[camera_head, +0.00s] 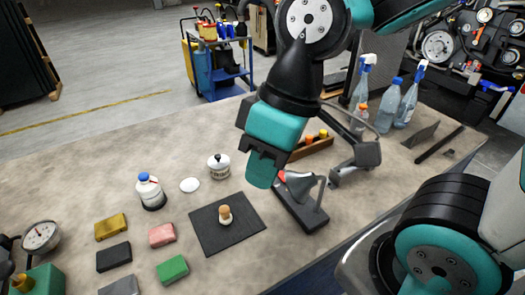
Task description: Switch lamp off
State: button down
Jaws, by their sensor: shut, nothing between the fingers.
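A grey lamp-like fixture with a cone-shaped part (302,184) stands on a dark oblong base (312,218) at the middle right of the bench. A small red part (282,177) shows at the base's far left end, perhaps its switch. A second grey angled head (362,157) on a dark arm stands just right of it; I cannot tell whether they are one lamp. No glow is visible on either. My gripper (262,172) is shut and empty, pointing down just left of the red part. I cannot tell whether it touches it. My wrist hides part of the area behind.
A dark mat (208,238) with a wooden-topped knob (225,214) lies left of the base. A wooden tray (312,146) and clear bottles (388,105) stand behind. A white jar (219,166), a blue-capped bottle (150,190) and several coloured blocks lie left.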

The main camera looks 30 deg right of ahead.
jog(key=w+d+f+n+h+b, duration=0.1)
jog(key=w+d+f+n, duration=0.15)
jog(key=w, duration=0.35)
jog(key=w+d+f+n+h, duration=0.1)
jog(key=w+d+f+n, duration=0.1)
jog(key=w+d, duration=0.3)
jog(key=n+h+b, duration=0.1)
jog(key=n+h, duration=0.1)
jog(key=n, duration=0.4)
send_over(281, 174)
notch_tip(281, 174, down, 7)
jog(key=shift+w+f, duration=0.1)
notch_tip(281, 174, down, 12)
jog(key=shift+f+p, duration=0.15)
jog(key=shift+p, duration=1.1)
jog(key=shift+f, duration=0.85)
